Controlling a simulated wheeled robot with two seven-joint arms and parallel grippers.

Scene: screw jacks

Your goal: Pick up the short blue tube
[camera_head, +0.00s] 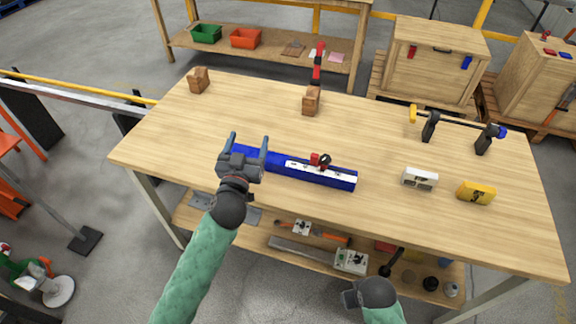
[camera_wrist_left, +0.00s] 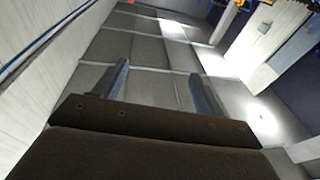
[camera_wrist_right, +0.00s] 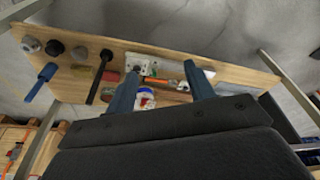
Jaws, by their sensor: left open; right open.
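A blue tube (camera_head: 343,180) lies near the front edge of the wooden table, with a white strip and a small red and black piece on its top. Its left part runs behind my left gripper, so I cannot tell whether it is one piece. My left gripper (camera_head: 249,139) is open at that left end, its two fingers apart; I cannot tell whether it touches the tube. In the left wrist view the fingers (camera_wrist_left: 160,80) are apart with nothing between them. My right gripper (camera_head: 350,297) is low in front of the table; in the right wrist view its open fingers (camera_wrist_right: 161,85) face the lower shelf.
On the table (camera_head: 200,130) stand wooden blocks (camera_head: 199,80) and (camera_head: 311,101), a white block (camera_head: 419,179), a yellow block (camera_head: 476,192) and a bar on black stands (camera_head: 430,127). The lower shelf (camera_wrist_right: 230,75) holds several tools. The table's middle is clear.

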